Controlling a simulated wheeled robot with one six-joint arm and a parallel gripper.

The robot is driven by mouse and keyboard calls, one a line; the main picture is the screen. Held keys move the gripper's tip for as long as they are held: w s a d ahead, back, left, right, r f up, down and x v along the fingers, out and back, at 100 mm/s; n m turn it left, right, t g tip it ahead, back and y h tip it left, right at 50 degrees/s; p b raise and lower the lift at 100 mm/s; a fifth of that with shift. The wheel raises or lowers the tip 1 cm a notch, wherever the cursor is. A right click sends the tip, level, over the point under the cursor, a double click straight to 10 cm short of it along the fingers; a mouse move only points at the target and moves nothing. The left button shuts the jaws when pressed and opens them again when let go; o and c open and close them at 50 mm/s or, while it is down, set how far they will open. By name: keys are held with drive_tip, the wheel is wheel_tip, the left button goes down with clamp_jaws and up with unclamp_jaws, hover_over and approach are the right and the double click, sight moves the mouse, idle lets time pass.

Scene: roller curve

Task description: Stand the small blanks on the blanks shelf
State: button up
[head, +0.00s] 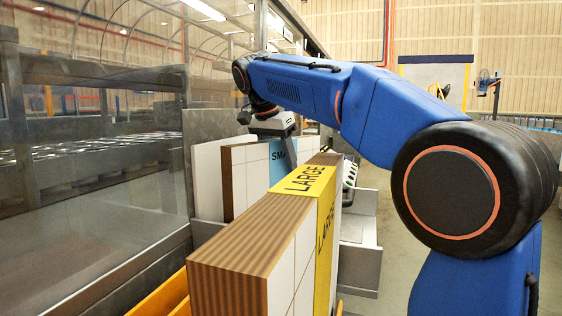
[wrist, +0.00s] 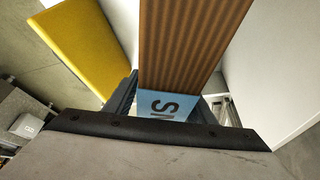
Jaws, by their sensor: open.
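A small blank (head: 238,180) with a wood-grain edge, white faces and a blue band marked "SMA" stands upright in the head view, behind a large blank. In the wrist view the small blank (wrist: 180,40) shows its brown edge and blue band between my gripper's fingers. My gripper (head: 275,128) is at the top of the small blank at its blue band. In the wrist view my gripper (wrist: 172,108) is open, with one dark finger on each side of the blank. Whether the fingers touch it, I cannot tell. No blanks shelf can be clearly identified.
The large blank (head: 240,250) with a yellow band stands in front, close to the small one; its yellow band (wrist: 85,45) shows in the wrist view. A white panel (head: 208,165) stands left of the small blank. A clear screen (head: 95,210) runs along the left. Floor is open at right.

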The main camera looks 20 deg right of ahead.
drive_tip(key=v, duration=1.2)
drive_tip(key=shift+s+r, duration=0.1)
drive_tip(key=shift+r, duration=0.05)
